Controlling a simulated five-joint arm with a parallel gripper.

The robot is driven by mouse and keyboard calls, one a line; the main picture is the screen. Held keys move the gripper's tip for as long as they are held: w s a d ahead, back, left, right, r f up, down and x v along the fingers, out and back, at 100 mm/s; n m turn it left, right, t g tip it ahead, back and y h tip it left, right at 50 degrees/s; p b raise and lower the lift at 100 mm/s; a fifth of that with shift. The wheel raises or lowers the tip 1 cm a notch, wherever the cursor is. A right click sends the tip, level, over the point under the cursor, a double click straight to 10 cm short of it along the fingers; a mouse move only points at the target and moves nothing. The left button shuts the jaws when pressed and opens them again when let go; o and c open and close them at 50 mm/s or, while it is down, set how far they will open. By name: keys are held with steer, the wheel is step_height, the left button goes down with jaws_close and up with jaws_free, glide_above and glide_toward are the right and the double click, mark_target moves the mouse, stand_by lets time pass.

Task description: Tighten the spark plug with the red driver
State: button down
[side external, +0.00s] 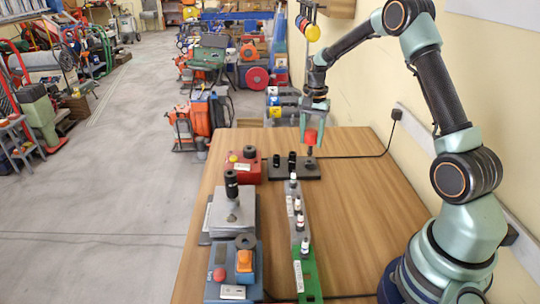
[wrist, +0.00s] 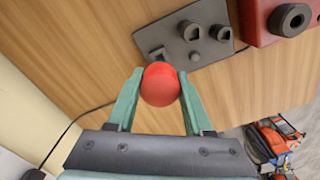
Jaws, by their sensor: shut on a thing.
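My gripper (side external: 312,126) is shut on the red driver (side external: 311,137), with one finger on each side of its round red handle. The driver hangs upright, with a short grey shaft showing below the handle, over the right end of a dark tool block (side external: 309,171). I cannot tell whether its tip touches the block. In the wrist view the red handle (wrist: 160,85) sits between the green fingers and hides the shaft. Which one is loose I cannot tell.
Black sockets (side external: 291,161) stand in the dark block. A red box (side external: 246,174) with a dark ring is left of it. A grey stand with a black knob (side external: 232,185) and a blue control box (side external: 228,280) line the left edge.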

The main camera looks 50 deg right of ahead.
step_height(320, 180, up, 21)
steer(key=a+n, duration=0.6)
steer(key=a, duration=2.4)
steer(key=shift+w+f, duration=0.2)
steer(key=shift+f, duration=1.5)
steer(key=shift+w+f, duration=0.15)
steer(key=shift+f, duration=1.55)
steer(key=shift+w+f, duration=0.2)
steer(key=shift+f, duration=1.5)
steer(key=shift+f, duration=1.1)
steer(key=m, duration=0.8)
steer(key=shift+s+f, duration=0.1)
